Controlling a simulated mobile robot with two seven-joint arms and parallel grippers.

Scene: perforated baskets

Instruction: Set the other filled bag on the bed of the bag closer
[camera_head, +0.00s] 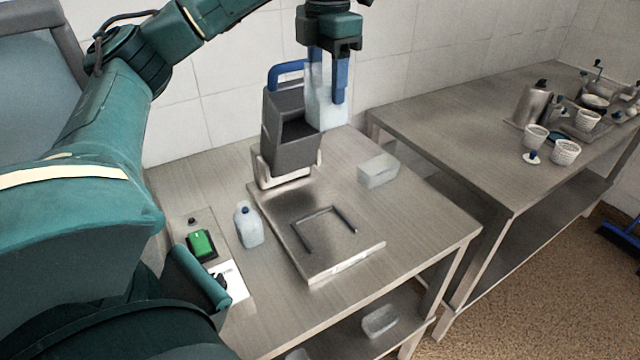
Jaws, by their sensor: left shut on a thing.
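My left gripper (328,84) hangs at the top centre, its blue fingers pointing down and shut on a pale translucent bag (326,112). The bag hangs upright above the table, just right of the bag closer's dark grey head and partly in front of the wall. The bag closer (286,150) has a blue handle on top and stands at the back of the table. Its flat metal bed (335,262) extends toward the front, with a dark U-shaped guide on it. I see no bag on the bed. My right gripper is not in view.
A clear block-like container (378,170) lies right of the bed. A blue-capped bottle (248,226) and a green switch (201,244) are to its left. Another clear container (380,320) sits on the lower shelf. White perforated baskets (566,152) stand on the right table.

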